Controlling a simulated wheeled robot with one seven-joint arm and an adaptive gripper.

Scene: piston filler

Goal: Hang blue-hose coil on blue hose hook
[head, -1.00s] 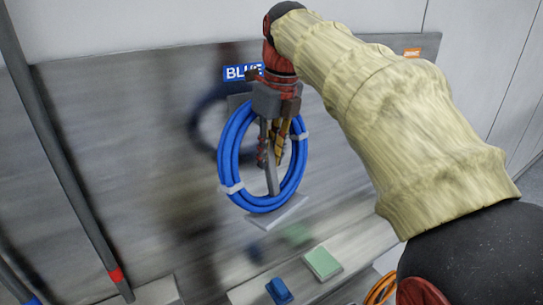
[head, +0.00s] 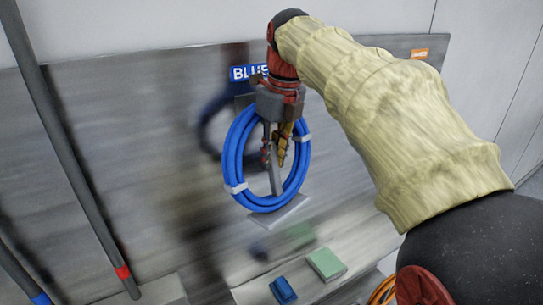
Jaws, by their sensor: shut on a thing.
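The blue-hose coil (head: 232,158) is a ring of several turns bound with white ties, hanging upright in front of the grey board. My gripper (head: 277,160) is at the coil's upper part, shut on it, with the fingers pointing down across the ring's opening. A blue sign (head: 245,73) reading BLUE is just above, partly covered by my wrist. The hook bracket shows as a grey plate (head: 280,215) at the coil's lower edge and a grey part behind my gripper. Most of the hook is hidden, so I cannot tell whether the coil rests on it.
An orange sign (head: 419,54) is at the board's upper right. A blue block (head: 283,290) and a green pad (head: 327,264) lie on the ledge below. An orange coil (head: 382,291) shows at the lower right. Dark poles (head: 75,170) stand at the left.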

